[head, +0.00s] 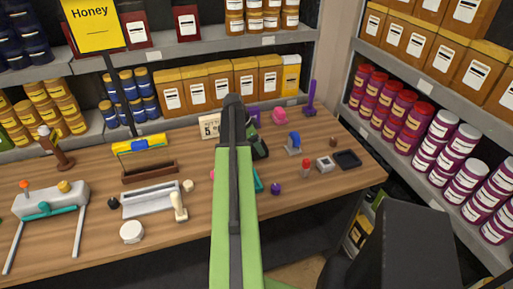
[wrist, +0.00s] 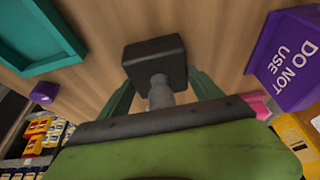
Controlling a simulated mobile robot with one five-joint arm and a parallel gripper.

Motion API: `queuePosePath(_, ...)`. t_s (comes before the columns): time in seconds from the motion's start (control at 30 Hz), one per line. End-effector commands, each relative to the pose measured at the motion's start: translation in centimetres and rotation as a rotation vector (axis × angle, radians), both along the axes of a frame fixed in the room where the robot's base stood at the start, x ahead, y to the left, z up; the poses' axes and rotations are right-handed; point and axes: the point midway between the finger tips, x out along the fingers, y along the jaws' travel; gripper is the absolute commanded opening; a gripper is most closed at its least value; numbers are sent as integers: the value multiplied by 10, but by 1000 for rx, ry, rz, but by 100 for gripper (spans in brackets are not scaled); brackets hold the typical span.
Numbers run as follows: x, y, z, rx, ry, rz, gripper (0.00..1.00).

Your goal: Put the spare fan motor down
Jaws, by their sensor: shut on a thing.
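My gripper (wrist: 160,94) is shut on the spare fan motor, a dark square block (wrist: 154,60) with a grey shaft (wrist: 160,92), in the middle of the wrist view. The dark green fingers lie on either side of the shaft. The motor is over the wooden bench top; I cannot tell whether it touches the wood. In the head view my green arm reaches over the bench and hides most of the gripper; a dark part (head: 260,146) shows just right of the arm's end.
A teal tray (wrist: 40,62) and a purple "DO NOT USE" container (wrist: 290,65) flank the motor, with bare wood between. A pink object (wrist: 262,106) is close by. On the bench's right are a blue-handled tool (head: 294,143) and a black tray (head: 347,159). Stocked shelves stand behind.

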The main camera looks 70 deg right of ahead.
Motion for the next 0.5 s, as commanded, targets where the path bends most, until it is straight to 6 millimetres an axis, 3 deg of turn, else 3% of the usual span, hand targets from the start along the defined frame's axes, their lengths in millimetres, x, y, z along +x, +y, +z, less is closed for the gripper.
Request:
queuePosePath(0.2, 0, 0, -3, 0, 1, 1, 2)
queuePosePath(0.23, 0, 0, -3, 0, 0, 1, 76)
queuePosePath(0.4, 1, 0, -2, 0, 0, 1, 96)
queuePosePath(0.5, 1, 0, -2, 0, 0, 1, 96)
